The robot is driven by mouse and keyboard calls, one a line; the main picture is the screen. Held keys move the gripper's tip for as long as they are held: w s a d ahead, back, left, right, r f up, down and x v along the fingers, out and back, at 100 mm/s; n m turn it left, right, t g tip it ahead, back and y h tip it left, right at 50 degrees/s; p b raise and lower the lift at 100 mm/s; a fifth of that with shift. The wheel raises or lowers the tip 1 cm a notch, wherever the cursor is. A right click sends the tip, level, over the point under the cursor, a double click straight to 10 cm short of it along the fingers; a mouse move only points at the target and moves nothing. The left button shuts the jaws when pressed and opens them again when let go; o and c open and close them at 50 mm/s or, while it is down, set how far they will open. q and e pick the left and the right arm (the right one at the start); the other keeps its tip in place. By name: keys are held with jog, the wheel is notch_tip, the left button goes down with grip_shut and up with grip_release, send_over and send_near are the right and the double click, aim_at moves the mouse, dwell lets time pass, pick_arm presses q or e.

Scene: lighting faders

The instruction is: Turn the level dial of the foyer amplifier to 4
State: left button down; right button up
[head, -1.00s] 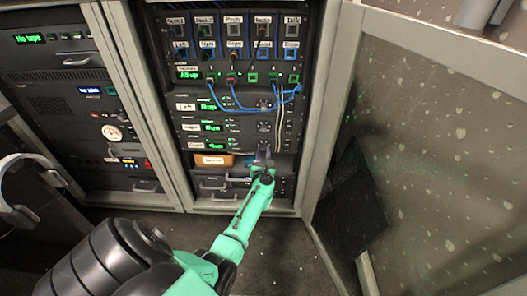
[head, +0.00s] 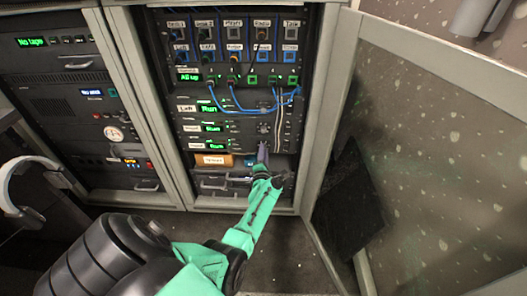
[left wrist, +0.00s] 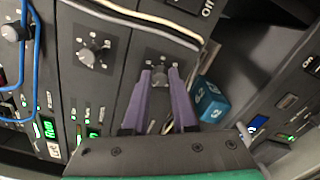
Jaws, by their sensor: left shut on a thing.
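The lowest of three stacked amplifiers (head: 215,145) in the open rack has a small white label and a green display (head: 214,145); their text is too blurred to read surely. In the left wrist view its level dial (left wrist: 160,74) is a dark round knob with pale scale marks around it. My left gripper (head: 263,150) reaches the right part of this amplifier and hides the dial in the head view. In the left wrist view, the purple fingers (left wrist: 165,82) are shut on the dial, one on each side. The dial's exact setting is not readable. My right gripper is not in view.
Two similar amplifiers with dials (left wrist: 88,55) sit above. Blue cables (head: 255,108) loop across a panel higher up. A blue box (left wrist: 211,99) lies close beside my fingers. An orange labelled box (head: 213,160) stands below. The open rack door (head: 425,150) bounds the right side.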

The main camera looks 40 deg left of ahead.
pick_arm(q)
jog(key=shift+d+f+m+p, duration=0.1)
jog(key=shift+m+p, duration=0.2)
jog(key=shift+m, duration=1.8)
jog(key=shift+f+m+p, duration=0.1)
jog(key=shift+m+p, duration=0.2)
jog(key=shift+m, duration=1.8)
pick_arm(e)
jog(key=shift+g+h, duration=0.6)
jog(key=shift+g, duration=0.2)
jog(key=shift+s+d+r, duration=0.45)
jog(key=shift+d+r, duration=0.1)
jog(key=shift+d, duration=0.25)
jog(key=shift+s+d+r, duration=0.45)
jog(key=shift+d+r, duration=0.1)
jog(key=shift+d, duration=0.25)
pick_arm(q)
jog(key=c, duration=0.7)
grip_release()
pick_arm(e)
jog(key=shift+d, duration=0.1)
pick_arm(q)
jog(key=shift+r, duration=0.1)
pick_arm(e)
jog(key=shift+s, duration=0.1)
